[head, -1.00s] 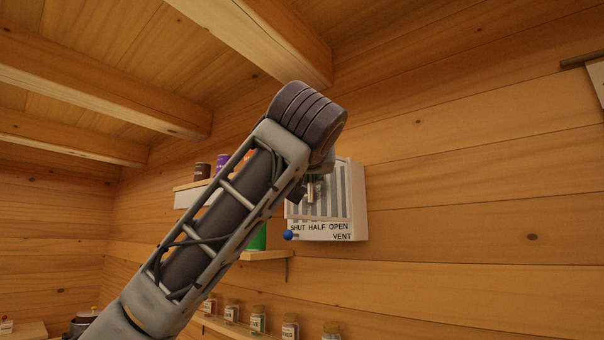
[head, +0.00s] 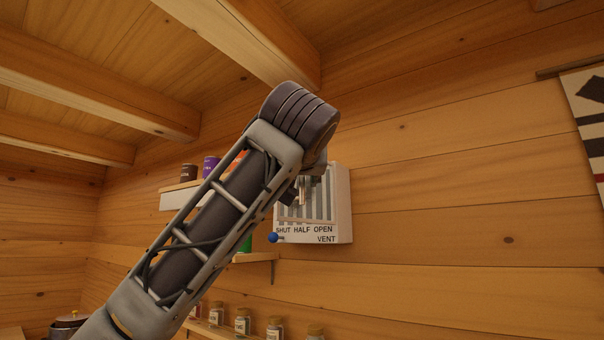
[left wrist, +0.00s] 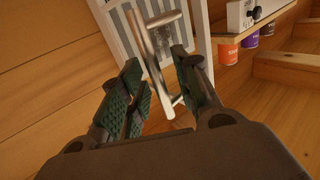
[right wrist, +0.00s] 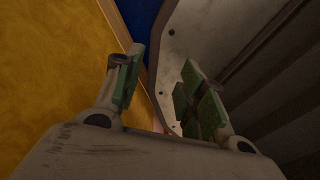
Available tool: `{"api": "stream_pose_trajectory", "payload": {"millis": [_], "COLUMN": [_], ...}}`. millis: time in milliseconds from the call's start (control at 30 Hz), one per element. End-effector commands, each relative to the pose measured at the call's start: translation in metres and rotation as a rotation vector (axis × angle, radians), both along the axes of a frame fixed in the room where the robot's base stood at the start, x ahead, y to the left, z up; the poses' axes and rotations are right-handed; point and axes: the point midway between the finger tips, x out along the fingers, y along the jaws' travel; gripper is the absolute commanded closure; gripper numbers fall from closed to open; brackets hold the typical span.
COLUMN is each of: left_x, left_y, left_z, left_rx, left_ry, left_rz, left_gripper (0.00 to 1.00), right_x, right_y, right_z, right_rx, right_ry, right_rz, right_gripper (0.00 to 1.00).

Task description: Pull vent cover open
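The vent is a white box (head: 342,205) with grey slats on the log wall, lettered SHUT HALF OPEN. A blue knob (head: 272,238) sits at its lower left, by SHUT. In the left wrist view, a silver bar handle (left wrist: 150,52) stands out from the slatted white cover (left wrist: 119,35). My left gripper (left wrist: 160,92) is open at the cover, with the bar's lower end between its fingers in the picture; contact cannot be told. In the head view my arm hides the vent's upper left and most of this gripper. My right gripper (right wrist: 163,90) is open and empty.
A shelf with cans (head: 190,171) is left of the vent, partly behind my arm. Several jars (head: 243,321) stand on a lower shelf. A patterned hanging (head: 590,120) is at far right. A yellow surface (right wrist: 50,80) lies close beside my right gripper.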

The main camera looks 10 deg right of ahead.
Motion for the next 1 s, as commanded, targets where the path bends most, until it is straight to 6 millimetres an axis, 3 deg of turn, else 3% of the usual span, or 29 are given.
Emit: {"api": "stream_pose_trajectory", "payload": {"millis": [467,667,1000], "left_x": [-0.010,-0.030,-0.080], "left_y": [0.001,0.003,0.009], "left_z": [0.000,0.000,0.000], "left_rx": [0.000,0.000,0.000], "left_ry": [-0.001,-0.002,-0.003], "left_rz": [-0.001,-0.002,-0.002], "left_gripper": [0.68,0.68,0.68], "right_x": [0.000,0.000,0.000], "right_y": [-0.002,-0.001,-0.001], "right_z": [0.000,0.000,0.000], "right_rx": [-0.002,-0.001,-0.001], "right_ry": [0.000,0.000,0.000], "right_rz": [-0.001,-0.001,-0.001], "right_gripper": [0.60,0.60,0.60]}}
